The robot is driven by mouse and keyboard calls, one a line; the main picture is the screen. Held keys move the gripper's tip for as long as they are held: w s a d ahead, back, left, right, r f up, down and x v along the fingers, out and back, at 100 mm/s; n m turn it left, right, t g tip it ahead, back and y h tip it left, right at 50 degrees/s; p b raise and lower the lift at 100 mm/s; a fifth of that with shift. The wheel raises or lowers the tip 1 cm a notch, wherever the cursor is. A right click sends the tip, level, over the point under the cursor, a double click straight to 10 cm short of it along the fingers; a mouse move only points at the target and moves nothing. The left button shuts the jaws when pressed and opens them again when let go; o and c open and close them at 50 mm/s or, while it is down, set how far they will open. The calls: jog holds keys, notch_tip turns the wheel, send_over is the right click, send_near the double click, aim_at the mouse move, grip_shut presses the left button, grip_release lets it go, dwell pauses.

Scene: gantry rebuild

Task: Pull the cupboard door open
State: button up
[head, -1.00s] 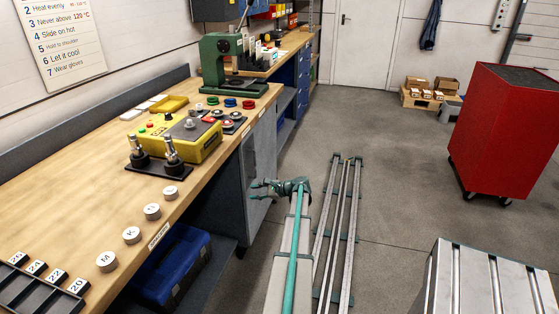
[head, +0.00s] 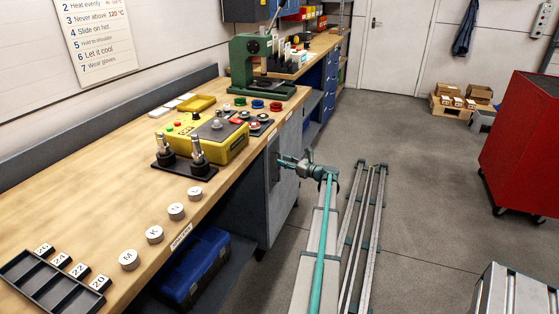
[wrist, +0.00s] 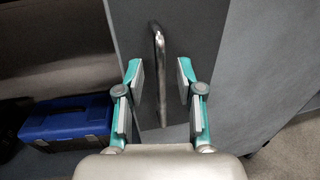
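The cupboard is the grey unit under the workbench, and its grey door (head: 284,196) shows in the head view to the left of my gripper. In the wrist view the grey panel (wrist: 130,40) carries an upright metal bar handle (wrist: 159,62), bent at its top. My gripper (wrist: 162,84) is open, one teal finger with a grey pad on each side of the handle. The pads appear apart from the bar; depth is hard to judge. In the head view my gripper (head: 281,160) is at the cupboard front, and the handle is hard to make out.
A blue toolbox (head: 198,265) sits on the low shelf left of the cupboard. The wooden bench top (head: 110,165) overhangs above. My rail runs along the floor. A red cabinet (head: 522,145) stands far right, with open floor (head: 425,190) between.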

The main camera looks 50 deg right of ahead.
jog(key=shift+w+a, duration=0.1)
jog(key=shift+w, duration=1.5)
grip_shut()
